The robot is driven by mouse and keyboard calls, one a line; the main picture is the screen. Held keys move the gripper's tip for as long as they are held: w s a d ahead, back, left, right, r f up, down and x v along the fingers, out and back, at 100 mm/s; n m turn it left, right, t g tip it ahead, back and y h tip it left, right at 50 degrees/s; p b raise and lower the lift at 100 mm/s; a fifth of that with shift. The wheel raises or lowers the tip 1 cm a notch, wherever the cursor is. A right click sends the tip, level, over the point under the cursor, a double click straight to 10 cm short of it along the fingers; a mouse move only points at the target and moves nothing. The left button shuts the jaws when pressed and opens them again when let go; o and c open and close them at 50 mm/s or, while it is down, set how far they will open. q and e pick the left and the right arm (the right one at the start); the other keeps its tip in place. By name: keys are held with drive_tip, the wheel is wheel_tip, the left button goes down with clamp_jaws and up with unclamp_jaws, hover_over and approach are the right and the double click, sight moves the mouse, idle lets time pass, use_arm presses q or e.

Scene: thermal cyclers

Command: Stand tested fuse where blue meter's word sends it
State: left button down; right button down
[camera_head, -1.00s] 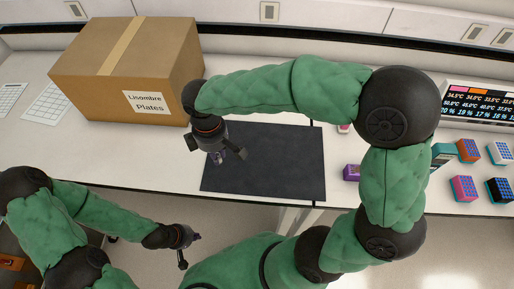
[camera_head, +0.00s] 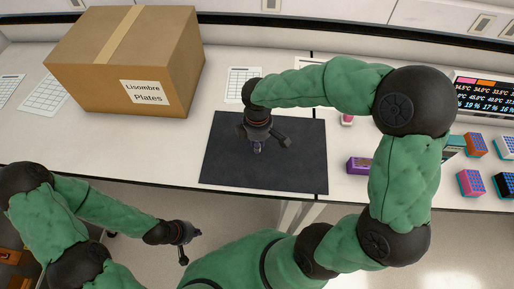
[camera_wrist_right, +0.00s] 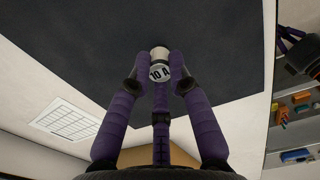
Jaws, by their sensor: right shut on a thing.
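My right gripper (camera_head: 262,144) is over the dark mat (camera_head: 300,170). In the right wrist view its purple fingers (camera_wrist_right: 160,90) are shut on a small pale cylindrical fuse (camera_wrist_right: 160,70) marked "10 A". In the head view the fuse is a small pale bit below the gripper, and I cannot tell if it touches the mat. My left gripper (camera_head: 187,242) hangs in front of the table's near edge, with its fingers apart and nothing seen between them. No blue meter can be made out; my right arm covers part of the table.
A large cardboard box (camera_head: 100,80) labelled "Lisombre Plates" stands at the back left. A purple block (camera_head: 359,165) and a small pink and white item (camera_head: 346,119) are right of the mat. Coloured blocks (camera_head: 470,182) and a display (camera_head: 485,95) are further right. Printed sheets (camera_head: 45,97) lie flat.

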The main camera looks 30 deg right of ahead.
drive_tip(key=shift+f, duration=1.4)
drive_tip(key=shift+f+b, duration=0.1)
drive_tip(key=shift+b, duration=0.2)
drive_tip(key=shift+f, duration=0.1)
drive_tip(key=c, duration=1.1)
unclamp_jaws()
drive_tip(key=shift+c, duration=0.2)
wheel_tip(320, 180, up, 12)
drive_tip(key=p, duration=0.3)
drive_tip(key=shift+r, duration=0.25)
drive_tip(key=shift+a+f, duration=0.1)
